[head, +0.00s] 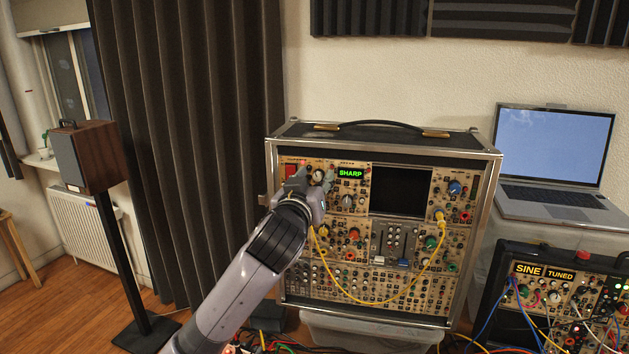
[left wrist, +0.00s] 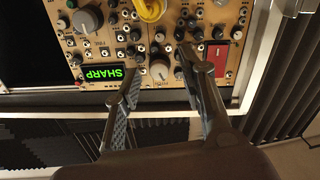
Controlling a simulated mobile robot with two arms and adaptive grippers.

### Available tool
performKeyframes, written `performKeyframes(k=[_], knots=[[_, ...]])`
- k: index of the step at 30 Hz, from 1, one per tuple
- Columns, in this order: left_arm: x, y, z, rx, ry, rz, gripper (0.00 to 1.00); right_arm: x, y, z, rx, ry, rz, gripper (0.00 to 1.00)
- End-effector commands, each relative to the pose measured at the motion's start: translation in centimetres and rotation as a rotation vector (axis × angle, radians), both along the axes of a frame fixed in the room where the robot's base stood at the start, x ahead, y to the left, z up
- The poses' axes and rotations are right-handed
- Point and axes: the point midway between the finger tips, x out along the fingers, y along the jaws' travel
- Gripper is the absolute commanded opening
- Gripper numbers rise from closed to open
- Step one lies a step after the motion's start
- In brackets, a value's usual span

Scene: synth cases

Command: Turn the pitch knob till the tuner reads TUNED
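The tall synth case (head: 495,205) holds a tuner display (head: 350,173) with green letters reading SHARP. The display also shows, upside down, in the left wrist view (left wrist: 103,73). The pale pitch knob (left wrist: 159,69) has its label beside it and is between my left fingertips. My left gripper (head: 312,183) is at the upper left of the panel. In the left wrist view my left gripper (left wrist: 159,64) is open, with a visible gap on each side of the knob. In the head view it partly covers the modules around the knob. My right gripper is not in view.
A yellow cable (head: 372,302) loops across the panel's lower half. A second case (head: 507,247) at the right has displays reading SINE (head: 527,269) and TUNED (head: 560,275). A laptop (head: 553,160) stands behind it. A speaker (head: 90,156) stands at the left.

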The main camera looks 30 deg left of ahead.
Motion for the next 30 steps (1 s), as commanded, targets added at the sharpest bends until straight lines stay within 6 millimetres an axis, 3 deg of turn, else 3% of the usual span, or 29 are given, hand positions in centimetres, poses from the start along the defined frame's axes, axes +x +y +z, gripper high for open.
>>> performKeyframes(k=[7, 19, 30], knots=[[-0.9, -0.4, -0.1, 0.0, 0.001, -0.002, 0.37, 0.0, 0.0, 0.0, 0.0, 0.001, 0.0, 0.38], [-6.5, -2.4, -0.2, 0.0, 0.001, -0.001, 0.37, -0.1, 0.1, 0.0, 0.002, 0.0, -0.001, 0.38], [-7.0, -2.5, -0.1, 0.0, 0.0, 0.0, 0.37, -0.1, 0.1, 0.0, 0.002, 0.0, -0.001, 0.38]])
